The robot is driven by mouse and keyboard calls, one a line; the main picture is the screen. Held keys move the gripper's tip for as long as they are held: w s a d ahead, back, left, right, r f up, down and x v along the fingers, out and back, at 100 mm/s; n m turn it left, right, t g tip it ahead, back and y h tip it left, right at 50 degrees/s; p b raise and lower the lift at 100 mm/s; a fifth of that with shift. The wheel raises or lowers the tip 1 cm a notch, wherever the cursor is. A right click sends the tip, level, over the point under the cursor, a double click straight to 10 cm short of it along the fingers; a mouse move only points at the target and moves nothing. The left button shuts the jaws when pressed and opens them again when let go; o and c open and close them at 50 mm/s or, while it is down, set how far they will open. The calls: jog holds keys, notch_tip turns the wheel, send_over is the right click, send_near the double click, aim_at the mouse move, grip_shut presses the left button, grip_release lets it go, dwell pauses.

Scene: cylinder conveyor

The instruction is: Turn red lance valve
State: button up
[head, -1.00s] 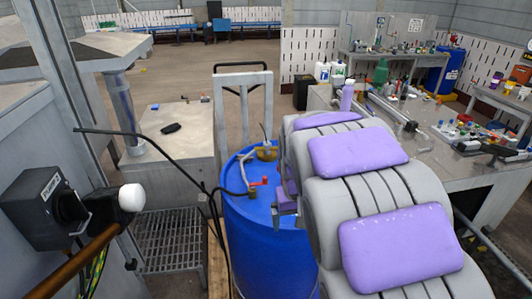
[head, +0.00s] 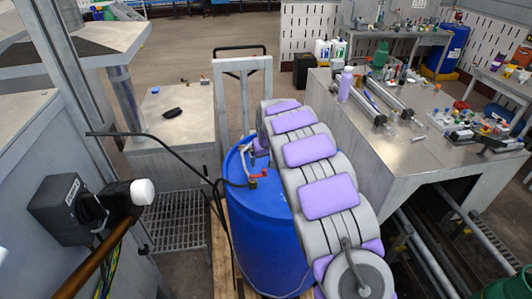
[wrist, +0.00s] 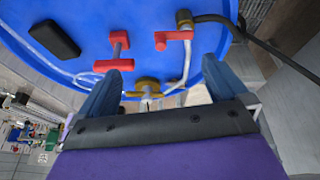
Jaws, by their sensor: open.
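A blue drum (head: 265,240) stands upright left of my arm. On its top, the red lance valve handle (head: 257,179) sits by a brass fitting with a black hose. In the wrist view the red valve (wrist: 172,37) is at the top centre-right, beyond the fingertips, and nothing grips it. My gripper (wrist: 164,66) is open and empty, its two blue-grey fingers spread above the drum lid. A second red T-shaped handle (wrist: 115,55) lies near the left fingertip.
A brass bung (wrist: 147,86) with a clear tube sits between the fingers. A black hose (head: 170,142) runs across the drum's left side. A dark block (wrist: 55,38) lies on the lid. A grey bench (head: 410,150) stands right of my arm.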

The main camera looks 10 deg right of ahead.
aim_at(265, 171)
jog(key=shift+b+x, duration=0.55)
jog(key=shift+x, duration=4.7)
jog(key=shift+f, duration=0.1)
